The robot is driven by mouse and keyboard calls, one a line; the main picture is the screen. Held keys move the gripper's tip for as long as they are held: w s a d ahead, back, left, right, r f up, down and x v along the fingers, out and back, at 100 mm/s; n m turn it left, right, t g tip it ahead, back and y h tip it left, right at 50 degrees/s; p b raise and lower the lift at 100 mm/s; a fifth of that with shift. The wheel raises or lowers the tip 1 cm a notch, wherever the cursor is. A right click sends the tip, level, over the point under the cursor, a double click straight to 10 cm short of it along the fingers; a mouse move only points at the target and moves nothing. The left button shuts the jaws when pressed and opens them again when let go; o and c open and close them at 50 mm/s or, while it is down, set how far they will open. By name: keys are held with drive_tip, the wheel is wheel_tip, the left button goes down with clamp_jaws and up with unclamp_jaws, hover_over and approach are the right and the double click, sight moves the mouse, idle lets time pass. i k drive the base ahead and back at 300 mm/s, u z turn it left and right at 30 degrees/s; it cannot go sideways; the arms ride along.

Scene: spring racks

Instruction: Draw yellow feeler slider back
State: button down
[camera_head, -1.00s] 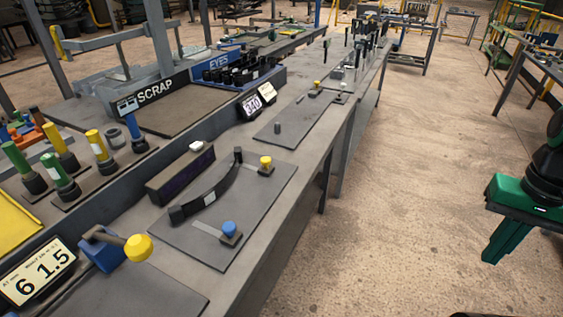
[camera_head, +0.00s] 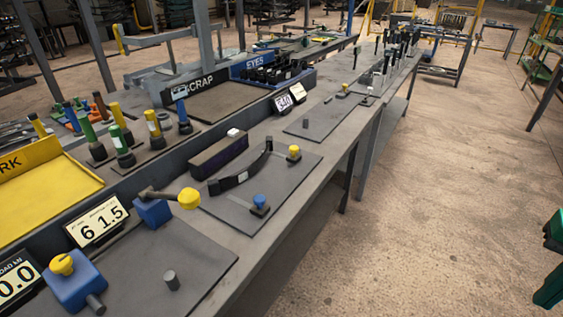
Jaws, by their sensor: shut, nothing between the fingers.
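The yellow feeler slider (camera_head: 294,153) is a small yellow knob on a dark block. It sits on a dark plate (camera_head: 285,190) on the bench, near the far end of a curved black leaf spring (camera_head: 243,174). A similar slider with a blue knob (camera_head: 259,201) stands near the plate's front edge. My green gripper (camera_head: 548,290) is at the right edge of the view, partly cut off. It is over the floor, well away from the bench and the sliders. It is shut and empty.
A larger yellow knob on a lever (camera_head: 188,198) rises from a blue block left of the plate. A long dark box (camera_head: 218,156) lies behind the spring. Several coloured pegs (camera_head: 120,140) stand at the left. The floor (camera_head: 440,210) right of the bench is clear.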

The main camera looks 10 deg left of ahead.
sight(293, 157)
drive_tip(key=k, duration=0.15)
drive_tip(key=u, duration=0.6)
drive_tip(key=i, duration=0.95)
drive_tip(key=u, duration=0.7)
drive_tip(key=k, duration=0.9)
drive_tip(key=z, duration=0.25)
drive_tip(key=i, duration=0.9)
